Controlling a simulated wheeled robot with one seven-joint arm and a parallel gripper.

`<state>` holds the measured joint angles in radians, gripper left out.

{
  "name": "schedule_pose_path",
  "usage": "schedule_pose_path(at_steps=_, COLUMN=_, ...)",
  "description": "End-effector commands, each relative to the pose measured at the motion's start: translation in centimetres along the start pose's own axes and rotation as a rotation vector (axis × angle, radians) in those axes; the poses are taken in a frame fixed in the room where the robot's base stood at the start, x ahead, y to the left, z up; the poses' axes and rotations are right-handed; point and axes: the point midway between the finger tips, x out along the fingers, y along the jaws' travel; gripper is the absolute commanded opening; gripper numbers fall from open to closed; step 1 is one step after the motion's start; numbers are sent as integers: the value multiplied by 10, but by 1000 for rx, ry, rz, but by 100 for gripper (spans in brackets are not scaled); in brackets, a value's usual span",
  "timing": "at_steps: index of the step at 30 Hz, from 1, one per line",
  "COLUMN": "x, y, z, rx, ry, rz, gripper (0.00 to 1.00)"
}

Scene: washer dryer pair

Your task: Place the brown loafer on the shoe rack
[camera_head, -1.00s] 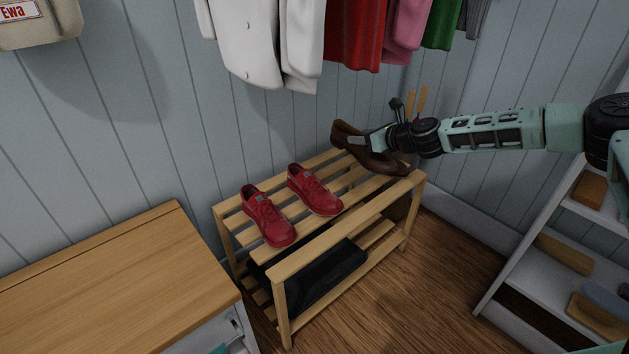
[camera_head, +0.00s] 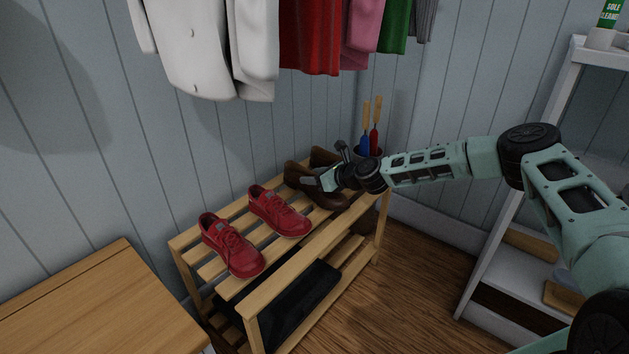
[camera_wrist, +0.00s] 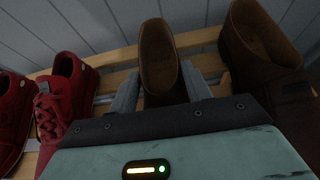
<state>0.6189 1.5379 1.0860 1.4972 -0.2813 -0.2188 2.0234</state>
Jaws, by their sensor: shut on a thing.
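The brown loafer (camera_head: 299,177) is at the top of the wooden shoe rack (camera_head: 325,236), right of the red shoes. It also shows in the wrist view (camera_wrist: 158,55), between the two fingers. My gripper (camera_head: 322,181) is shut on it from above. In the head view the gripper hides its middle. The loafer looks level, on or just above the top slats; I cannot tell whether it touches them. A second brown shoe (camera_head: 323,156) stands beyond it, and shows on the right in the wrist view (camera_wrist: 258,50).
Two red shoes (camera_head: 231,244) (camera_head: 280,212) stand on the rack's left part. A black item (camera_head: 297,295) lies on the lower shelf. Clothes (camera_head: 310,40) hang above. A holder with coloured, wooden-handled tools (camera_head: 374,135) is behind the gripper. A white shelf unit (camera_head: 500,240) stands right.

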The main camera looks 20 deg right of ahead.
Motion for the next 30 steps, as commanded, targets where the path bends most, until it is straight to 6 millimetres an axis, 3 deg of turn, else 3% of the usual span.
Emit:
schedule_pose_path(at_steps=8, x=0, y=-1, z=0, rx=0, ry=-1, rz=-1, gripper=19)
schedule_pose_path(at_steps=9, x=0, y=0, z=0, rx=0, ry=0, rz=-1, gripper=57)
schedule_pose_path(at_steps=11, x=0, y=0, z=0, rx=0, ry=0, rz=-1, gripper=72)
schedule_pose_path(at_steps=22, x=-5, y=-1, z=1, rx=1, ry=0, rz=-2, gripper=72)
schedule_pose_path(at_steps=30, x=-53, y=-2, z=4, rx=3, ry=0, rz=-3, gripper=72)
